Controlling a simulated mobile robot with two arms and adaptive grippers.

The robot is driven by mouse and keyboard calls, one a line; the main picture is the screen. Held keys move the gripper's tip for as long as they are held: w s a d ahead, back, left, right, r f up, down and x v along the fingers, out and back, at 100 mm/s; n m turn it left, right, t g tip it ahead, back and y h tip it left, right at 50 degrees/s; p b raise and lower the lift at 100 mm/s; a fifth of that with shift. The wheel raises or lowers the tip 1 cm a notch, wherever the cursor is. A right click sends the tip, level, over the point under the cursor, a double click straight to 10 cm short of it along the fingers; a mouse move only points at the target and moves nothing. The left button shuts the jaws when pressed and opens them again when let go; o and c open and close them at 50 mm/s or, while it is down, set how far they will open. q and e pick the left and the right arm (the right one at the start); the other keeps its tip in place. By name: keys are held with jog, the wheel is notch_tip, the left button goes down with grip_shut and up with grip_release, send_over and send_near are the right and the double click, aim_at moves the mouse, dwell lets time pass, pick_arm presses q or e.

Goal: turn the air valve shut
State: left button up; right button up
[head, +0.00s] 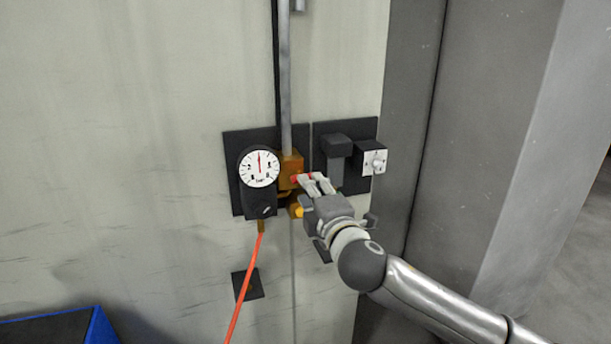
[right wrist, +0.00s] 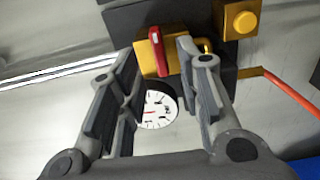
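The air valve is a brass block (head: 291,168) on a dark wall plate, with a red handle (head: 296,178) on its front. In the right wrist view the red handle (right wrist: 157,51) stands roughly upright in the picture, on the brass body (right wrist: 149,66). My right gripper (head: 310,177) reaches in from the right, its fingertips at the handle. In the wrist view the gripper (right wrist: 157,58) is open, with the handle between its fingertips and a gap on each side. I cannot tell how deep the handle sits between the fingers. My left gripper is not in view.
A round white gauge (head: 259,168) sits left of the valve, an orange hose (head: 244,290) hanging below. A yellow button (right wrist: 241,21) is close by. A switch box (head: 373,160) and a grey pillar (head: 470,130) stand right. A metal pipe (head: 286,85) rises above the valve.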

jog(key=p+x, duration=0.1)
jog(key=x, duration=0.3)
jog(key=shift+w+a, duration=0.1)
jog(key=shift+w, duration=0.2)
jog(key=shift+c, duration=0.5)
grip_shut()
